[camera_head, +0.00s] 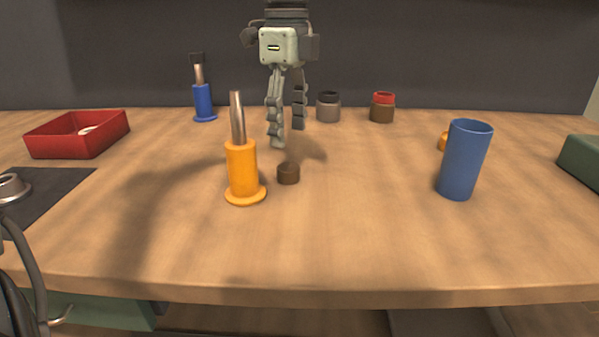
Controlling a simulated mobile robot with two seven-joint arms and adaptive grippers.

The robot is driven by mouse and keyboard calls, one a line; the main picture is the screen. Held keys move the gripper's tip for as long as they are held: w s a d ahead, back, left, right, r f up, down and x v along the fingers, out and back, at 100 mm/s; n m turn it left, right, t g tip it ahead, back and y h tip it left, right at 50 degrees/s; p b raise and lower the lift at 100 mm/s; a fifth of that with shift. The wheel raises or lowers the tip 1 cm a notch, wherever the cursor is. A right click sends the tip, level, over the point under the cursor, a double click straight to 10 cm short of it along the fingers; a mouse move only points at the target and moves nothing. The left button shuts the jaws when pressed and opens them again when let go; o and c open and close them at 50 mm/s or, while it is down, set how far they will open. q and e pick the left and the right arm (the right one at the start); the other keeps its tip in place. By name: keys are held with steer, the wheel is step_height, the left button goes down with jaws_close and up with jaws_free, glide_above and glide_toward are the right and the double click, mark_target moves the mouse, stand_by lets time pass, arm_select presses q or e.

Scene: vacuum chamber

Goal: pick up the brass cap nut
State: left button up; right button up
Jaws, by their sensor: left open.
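My left gripper (288,135) hangs fingers down over the middle of the workbench. It is open, with nothing between its fingers. A small dark brown cylinder (288,174) stands on the bench just in front of and below the fingertips, apart from them. A small orange-yellow piece (443,141) shows beside the blue cup, which partly hides it. I cannot tell for certain which of these is the brass cap nut. My right gripper is not in view.
An orange-handled tool (242,170) stands upright close left of the brown cylinder. A blue cup (465,160) stands at right, a red tray (75,140) at left. A blue-handled tool (203,102) and two jars (328,107) (382,108) stand behind. The front centre is clear.

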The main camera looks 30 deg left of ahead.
mark_target(289, 167)
arm_select(q)
steer(key=f, duration=0.7)
steer(key=shift+s+d+f, duration=0.2)
steer(key=shift+s, duration=0.15)
steer(key=shift+c, duration=0.3)
steer(key=c, duration=1)
